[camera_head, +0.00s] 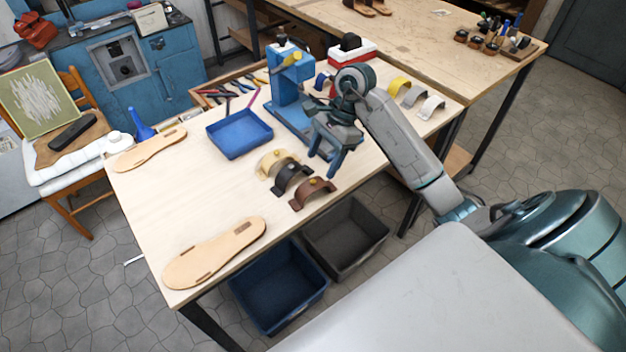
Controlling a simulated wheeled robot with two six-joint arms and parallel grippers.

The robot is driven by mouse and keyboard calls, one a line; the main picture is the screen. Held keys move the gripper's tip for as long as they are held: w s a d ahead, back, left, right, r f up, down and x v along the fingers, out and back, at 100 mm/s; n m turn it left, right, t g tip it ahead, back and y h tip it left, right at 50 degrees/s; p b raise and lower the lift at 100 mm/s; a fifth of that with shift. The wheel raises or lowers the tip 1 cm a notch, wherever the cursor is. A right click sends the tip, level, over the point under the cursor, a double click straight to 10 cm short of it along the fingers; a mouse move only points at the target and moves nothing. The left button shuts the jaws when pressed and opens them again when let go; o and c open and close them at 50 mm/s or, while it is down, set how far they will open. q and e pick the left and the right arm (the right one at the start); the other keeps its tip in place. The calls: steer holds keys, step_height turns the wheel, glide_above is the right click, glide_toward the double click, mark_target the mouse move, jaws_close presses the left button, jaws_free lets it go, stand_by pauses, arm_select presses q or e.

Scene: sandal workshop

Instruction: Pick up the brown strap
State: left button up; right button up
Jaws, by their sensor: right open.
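The brown strap (313,192) is a dark reddish-brown arch with a small gold buckle. It sits near the front edge of the wooden table, at the front of a short row. A black strap (292,176) and a cream strap (271,162) stand just behind it to the left. My right gripper (331,167) is open and empty, with its fingers pointing down. In the picture it is just above and to the right of the brown strap, apart from it. My left gripper is out of view.
Sandal soles lie at the front (215,253) and back left of the table. A blue tray (239,134) and a blue press (290,95) stand behind the straps. Yellow, grey and white straps are at the right. Blue (279,287) and grey bins are below the front edge.

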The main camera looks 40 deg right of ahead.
mark_target(311, 182)
steer(key=b+x, duration=0.2)
steer(key=x, duration=0.3)
steer(key=shift+w+f, duration=0.1)
steer(key=shift+p+x, duration=0.35)
steer(key=shift+x, duration=2)
steer(key=shift+w+a, duration=0.15)
steer(key=shift+w, duration=0.05)
steer(key=c, duration=1.1)
